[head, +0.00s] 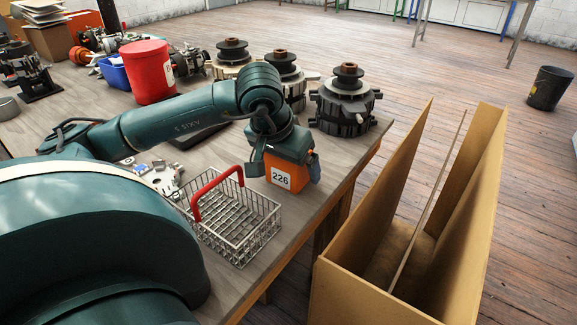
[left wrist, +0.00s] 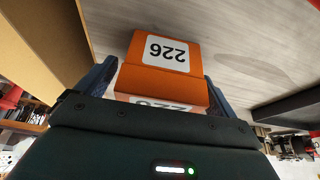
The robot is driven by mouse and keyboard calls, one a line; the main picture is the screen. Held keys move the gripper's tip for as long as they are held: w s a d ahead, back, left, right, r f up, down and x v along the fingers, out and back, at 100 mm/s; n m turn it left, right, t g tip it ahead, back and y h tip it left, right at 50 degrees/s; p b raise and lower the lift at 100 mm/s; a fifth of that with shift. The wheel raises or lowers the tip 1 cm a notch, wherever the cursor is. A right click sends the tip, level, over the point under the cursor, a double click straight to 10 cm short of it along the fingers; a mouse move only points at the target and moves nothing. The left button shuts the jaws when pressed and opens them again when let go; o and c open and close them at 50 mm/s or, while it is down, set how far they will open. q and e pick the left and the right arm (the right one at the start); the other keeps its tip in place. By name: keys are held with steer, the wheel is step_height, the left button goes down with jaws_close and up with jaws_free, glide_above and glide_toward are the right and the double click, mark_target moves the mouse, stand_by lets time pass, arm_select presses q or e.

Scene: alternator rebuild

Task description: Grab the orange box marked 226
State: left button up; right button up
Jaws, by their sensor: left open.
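The orange box (head: 271,171) with a white label reading 226 stands on the wooden table, close to its right edge. My left gripper (head: 285,165) is over it from above, with a finger on each side of the box. In the left wrist view the orange box (left wrist: 160,75) sits between the two blue-grey fingers of my left gripper (left wrist: 158,82). The gripper is open; whether either finger touches the box is not clear. The gripper body hides the top of the box in the head view. My right gripper is not in view.
A wire basket (head: 232,243) with a red handle stands just left of the box. Several alternators (head: 344,105) stand behind it, with a red bucket (head: 148,70) farther left. A tall open cardboard box (head: 335,290) stands right of the table (head: 312,215).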

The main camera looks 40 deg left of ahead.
arm_select(q)
steer(key=shift+c, duration=0.4)
steer(key=c, duration=1.1)
steer(key=shift+r, duration=0.15)
